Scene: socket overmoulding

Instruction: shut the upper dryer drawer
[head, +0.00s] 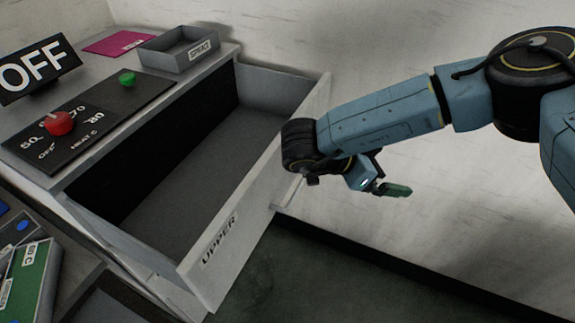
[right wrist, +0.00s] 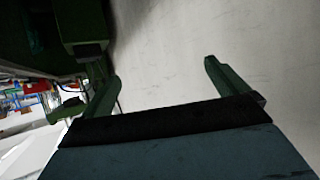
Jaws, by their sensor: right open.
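The upper dryer drawer (head: 222,252), a grey box with a pale front labelled UPPER, is pulled well out of the dryer (head: 62,176) in the head view. Its inside looks empty. My right gripper (head: 392,189) is to the right of the drawer front, on its outer side, and points away from it. In the head view the wrist overlaps the far part of the drawer front; I cannot tell whether they touch. In the right wrist view the two green fingers (right wrist: 162,80) are spread apart with nothing between them. My left gripper is not in view.
On the dryer top are a red knob (head: 59,123), a green button (head: 127,78), an OFF sign (head: 40,70), a magenta sheet (head: 117,42) and a grey SPRAY-like labelled tray (head: 178,50). A green item (head: 28,280) lies lower left. A wall stands behind; dark floor is clear in front.

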